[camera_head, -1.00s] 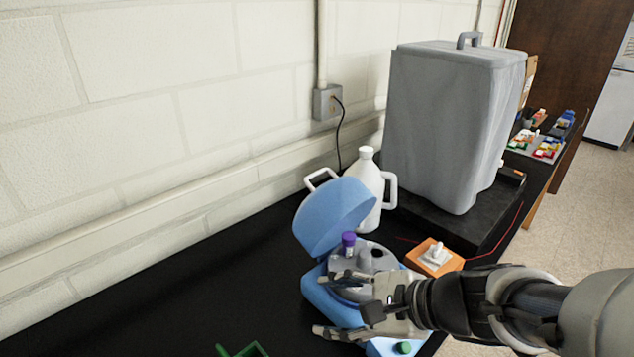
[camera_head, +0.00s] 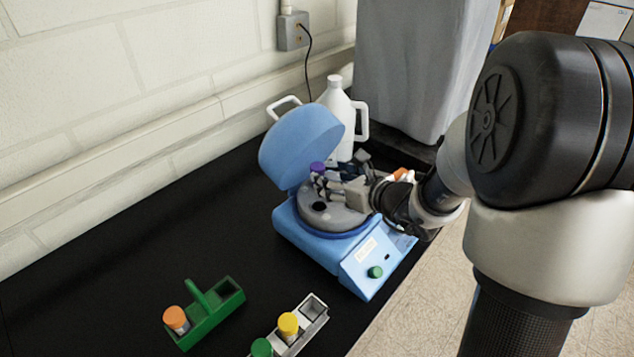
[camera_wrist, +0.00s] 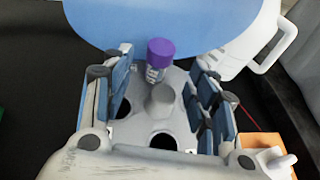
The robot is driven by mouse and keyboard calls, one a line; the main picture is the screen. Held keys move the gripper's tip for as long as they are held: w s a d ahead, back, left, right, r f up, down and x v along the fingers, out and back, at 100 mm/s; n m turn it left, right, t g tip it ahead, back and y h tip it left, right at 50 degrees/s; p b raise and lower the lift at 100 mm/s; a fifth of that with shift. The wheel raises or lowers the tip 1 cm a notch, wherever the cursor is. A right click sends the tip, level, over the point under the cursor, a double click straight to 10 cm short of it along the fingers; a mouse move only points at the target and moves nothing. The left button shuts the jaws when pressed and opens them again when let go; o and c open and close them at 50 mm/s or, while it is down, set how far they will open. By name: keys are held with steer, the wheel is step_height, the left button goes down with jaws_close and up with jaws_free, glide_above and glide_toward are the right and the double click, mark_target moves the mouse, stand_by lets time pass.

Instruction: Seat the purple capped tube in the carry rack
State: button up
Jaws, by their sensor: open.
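The purple capped tube (camera_head: 317,168) stands in the grey rotor (camera_head: 337,216) of an open blue centrifuge. In the wrist view its purple cap (camera_wrist: 161,52) and labelled upper part show; its lower part is hidden in the rotor. My gripper (camera_wrist: 163,68) is open over the rotor, with one finger on each side of the tube and visible gaps to it. In the head view my gripper (camera_head: 338,180) is close beside the cap and partly hides the tube. The green carry rack (camera_head: 215,313), with a handle, stands at the lower left and holds an orange capped tube (camera_head: 176,319).
The centrifuge's raised blue lid (camera_head: 300,145) is close behind the tube. A white jug (camera_head: 336,115) stands behind it. A pale rack (camera_head: 316,313) with yellow and green capped tubes is at the front. The black bench left of the centrifuge is clear.

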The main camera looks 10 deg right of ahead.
mark_target(322, 172)
steer(key=shift+b+x, duration=0.8)
steer(key=shift+x, duration=2.8)
steer(key=shift+a+r, duration=0.1)
steer(key=shift+r, duration=0.1)
steer(key=shift+c, duration=0.2)
steer(key=c, duration=1)
